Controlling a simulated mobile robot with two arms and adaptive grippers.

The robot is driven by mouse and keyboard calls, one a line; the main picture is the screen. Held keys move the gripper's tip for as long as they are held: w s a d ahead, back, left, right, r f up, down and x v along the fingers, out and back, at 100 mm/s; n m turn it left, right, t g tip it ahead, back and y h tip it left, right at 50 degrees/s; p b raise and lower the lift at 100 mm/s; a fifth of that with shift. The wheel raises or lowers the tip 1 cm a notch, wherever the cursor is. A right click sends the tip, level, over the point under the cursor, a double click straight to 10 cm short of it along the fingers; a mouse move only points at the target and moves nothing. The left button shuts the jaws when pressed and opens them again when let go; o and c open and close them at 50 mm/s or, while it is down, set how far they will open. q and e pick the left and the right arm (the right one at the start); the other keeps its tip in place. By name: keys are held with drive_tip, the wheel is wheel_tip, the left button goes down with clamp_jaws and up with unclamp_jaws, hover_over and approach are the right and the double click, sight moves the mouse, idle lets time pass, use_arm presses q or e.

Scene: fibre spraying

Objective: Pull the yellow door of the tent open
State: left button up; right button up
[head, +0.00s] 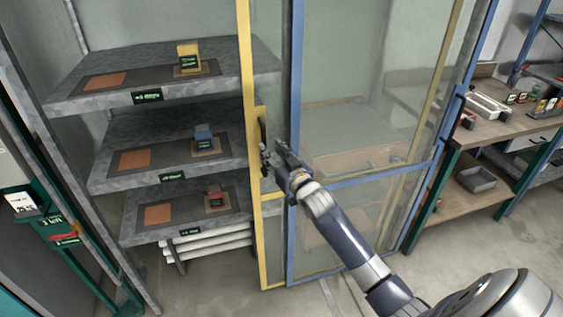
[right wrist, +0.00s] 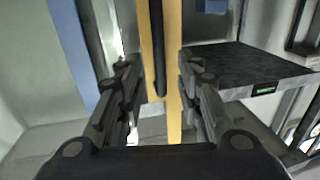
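The yellow door (head: 247,60) of the tent stands upright in the middle of the head view, beside a blue-framed clear panel (head: 297,80). A black handle (head: 262,132) is on its yellow edge post. My right gripper (head: 270,158) is at the handle's lower part. In the right wrist view the handle (right wrist: 158,50) and yellow post (right wrist: 174,60) lie between my two spread fingers (right wrist: 160,85), with gaps on both sides. The gripper is open; contact with the handle does not show. My left gripper is not in view.
Left of the yellow post, grey shelves (head: 110,95) hold small yellow, blue and red items on dark mats. A workbench (head: 510,130) with tools and small boxes stands at the right. A green rack (head: 50,225) stands at the far left. Bare floor shows below.

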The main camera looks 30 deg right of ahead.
drive_tip(key=shift+s+a, duration=0.15)
drive_tip(key=shift+s, duration=1.25)
drive_tip(key=shift+s+a, duration=0.1)
drive_tip(key=shift+s, duration=1.25)
drive_tip(key=s+a+f+g, duration=0.1)
drive_tip(key=s+f+g, duration=0.1)
drive_tip(key=f, duration=0.8)
drive_tip(key=s+f+g, duration=0.2)
drive_tip(key=f, duration=0.8)
drive_tip(key=s+a+f+n+g, duration=0.1)
drive_tip(key=s+a+f+g, duration=0.15)
drive_tip(key=s+f, duration=0.65)
drive_tip(key=s+a+f+g, duration=0.2)
drive_tip(key=s+f+g, duration=0.15)
drive_tip(key=f, duration=0.95)
drive_tip(key=s+a+f+g, duration=0.2)
drive_tip(key=s+f, duration=0.4)
drive_tip(key=s, duration=0.6)
drive_tip(key=s+a+f+n+g+y, duration=0.1)
drive_tip(key=s+f, duration=0.5)
drive_tip(key=s, duration=0.6)
drive_tip(key=s+a+f+n+g, duration=0.1)
drive_tip(key=s+a+f+g, duration=0.3)
drive_tip(key=s, duration=0.9)
wheel_tip(320, 180, down, 2)
drive_tip(key=shift+a+y, duration=0.3)
drive_tip(key=shift+a, duration=0.4)
